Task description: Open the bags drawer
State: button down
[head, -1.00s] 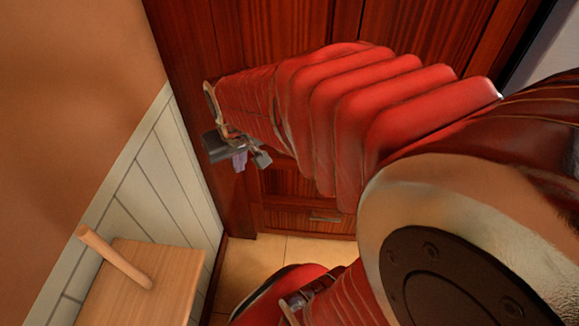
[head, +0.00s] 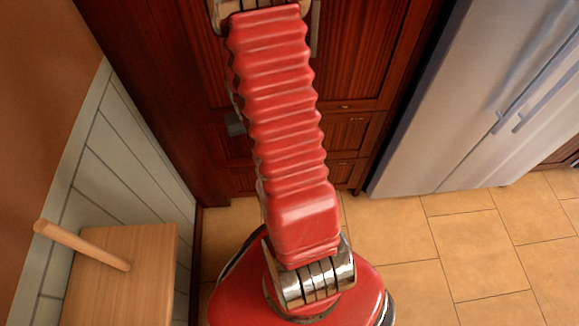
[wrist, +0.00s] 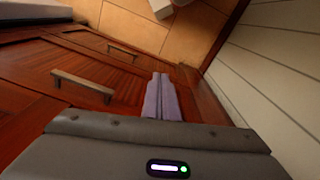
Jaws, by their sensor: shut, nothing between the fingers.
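Wooden drawer fronts show in the dark red cabinet, an upper one (head: 352,132) and a lower one (head: 346,172) in the head view. In the wrist view a nearer bar handle (wrist: 82,87) and a farther handle (wrist: 122,51) sit on these fronts. No label shows, so I cannot tell which is the bags drawer. Both look shut. My gripper (wrist: 161,92) has its two purple-padded fingers together and empty, to the right of both handles and apart from them. In the head view my arm hides most of the gripper; only a grey part shows beside it.
A white panelled wall (head: 130,150) is close on the left, with a wooden block-like stand (head: 125,275) and a wooden rod (head: 80,245) on it. A steel fridge (head: 470,90) stands right. Tiled floor (head: 480,240) is clear at right.

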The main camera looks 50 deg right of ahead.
jog(key=s+d+f+m+t+h, duration=0.1)
jog(key=s+d+f, duration=0.1)
jog(key=d+f, duration=0.5)
jog(key=s+d+f+m+h, duration=0.1)
jog(key=d+f, duration=0.6)
jog(key=f, duration=1.2)
jog(key=shift+s+f+m+t, duration=0.3)
jog(key=shift+s+m+t, duration=0.1)
jog(key=shift+s+m, duration=0.1)
jog(key=shift+d+f, duration=0.1)
jog(key=shift+d, duration=0.05)
jog(key=x, duration=0.9)
jog(key=shift+w+d+f, duration=0.15)
jog(key=shift+d+f, duration=0.05)
jog(key=shift+f, duration=0.1)
